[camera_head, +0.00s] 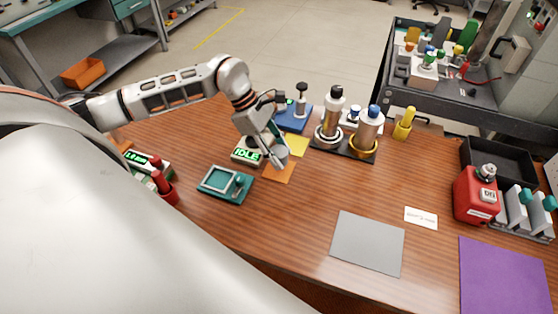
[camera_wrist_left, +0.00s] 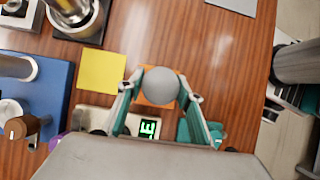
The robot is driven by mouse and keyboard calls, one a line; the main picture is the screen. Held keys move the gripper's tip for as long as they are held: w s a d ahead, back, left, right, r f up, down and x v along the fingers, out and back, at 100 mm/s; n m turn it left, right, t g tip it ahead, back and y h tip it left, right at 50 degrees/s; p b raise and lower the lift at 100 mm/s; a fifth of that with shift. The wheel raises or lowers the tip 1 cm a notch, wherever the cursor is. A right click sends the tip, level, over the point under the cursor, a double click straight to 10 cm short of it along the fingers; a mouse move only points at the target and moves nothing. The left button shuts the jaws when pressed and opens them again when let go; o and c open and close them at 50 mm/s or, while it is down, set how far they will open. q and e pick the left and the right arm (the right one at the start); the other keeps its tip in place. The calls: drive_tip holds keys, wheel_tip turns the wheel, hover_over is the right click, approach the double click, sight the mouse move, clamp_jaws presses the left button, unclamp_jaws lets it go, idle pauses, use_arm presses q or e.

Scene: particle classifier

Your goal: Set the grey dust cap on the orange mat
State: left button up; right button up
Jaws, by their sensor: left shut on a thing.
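The grey dust cap (camera_head: 282,157) is held between the fingers of my left gripper (camera_head: 275,149). In the left wrist view the dust cap (camera_wrist_left: 161,86) is round and sits between the two teal fingertips of the left gripper (camera_wrist_left: 164,84). The orange mat (camera_head: 277,176) lies on the wooden table under the gripper, partly covered by the cap. In the left wrist view only edges of the orange mat (camera_wrist_left: 144,101) show around the cap. Whether the cap touches the mat cannot be told. My right gripper is not in view.
A yellow mat (camera_head: 294,145) lies just behind the orange mat. A device reading IDLE (camera_head: 246,152) and a teal tray (camera_head: 226,184) stand close to the left. Metal cylinders on a dark base (camera_head: 345,149) stand to the right. The table in front is clear up to a grey mat (camera_head: 368,243).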

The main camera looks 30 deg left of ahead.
sight(285, 171)
use_arm(q)
drive_tip(key=shift+f, duration=1.7)
drive_tip(key=shift+f, duration=0.15)
drive_tip(key=o, duration=0.9)
drive_tip(key=v, duration=1.2)
